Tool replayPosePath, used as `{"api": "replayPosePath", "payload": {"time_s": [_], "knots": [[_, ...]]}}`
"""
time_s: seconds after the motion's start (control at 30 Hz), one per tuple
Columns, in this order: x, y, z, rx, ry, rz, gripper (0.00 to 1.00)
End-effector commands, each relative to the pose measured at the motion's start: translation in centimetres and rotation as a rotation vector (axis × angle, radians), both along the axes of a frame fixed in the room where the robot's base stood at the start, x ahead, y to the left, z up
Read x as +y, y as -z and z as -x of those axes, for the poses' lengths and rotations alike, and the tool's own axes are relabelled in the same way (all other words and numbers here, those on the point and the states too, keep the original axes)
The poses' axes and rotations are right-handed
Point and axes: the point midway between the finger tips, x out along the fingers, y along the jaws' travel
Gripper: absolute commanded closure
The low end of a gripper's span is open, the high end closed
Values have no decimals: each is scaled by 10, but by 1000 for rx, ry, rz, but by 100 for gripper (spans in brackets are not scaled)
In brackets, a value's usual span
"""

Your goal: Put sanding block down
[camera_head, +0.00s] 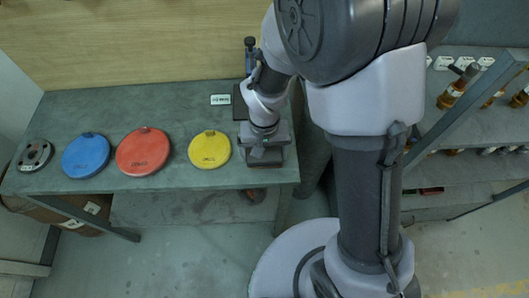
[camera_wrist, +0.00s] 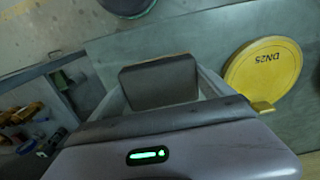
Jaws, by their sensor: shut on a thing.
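The sanding block (camera_wrist: 158,84) is a dark grey block with a thin brownish edge, seen in the wrist view between my two fingers. My gripper (camera_wrist: 160,86) is shut on it, one finger at each side. In the head view my gripper (camera_head: 265,152) is over the right end of the grey workbench (camera_head: 110,103), close to its front edge. The block is mostly hidden there by my gripper. I cannot tell whether its underside touches the bench top.
A yellow disc (camera_head: 209,150) marked DN25 lies just left of my gripper. A red disc (camera_head: 143,152), a blue disc (camera_head: 86,155) and a dark ring flange (camera_head: 34,155) lie further left. A white label (camera_head: 220,99) is behind. Shelves with brass fittings (camera_head: 455,92) stand at the right.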

Motion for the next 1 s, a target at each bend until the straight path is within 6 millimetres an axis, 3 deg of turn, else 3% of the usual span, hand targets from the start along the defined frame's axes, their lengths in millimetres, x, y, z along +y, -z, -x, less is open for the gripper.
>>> {"api": "replayPosePath", "payload": {"time_s": [0.17,0.2,0.23,0.73,0.87,1.0], "knots": [[-1,12,3,9,1,3,74],[-1,12,4,11,1,3,7],[-1,12,5,12,1,3,2],[-1,11,6,16,3,3,0],[-1,-15,5,13,4,3,0],[-1,-62,4,7,2,2,0]]}}
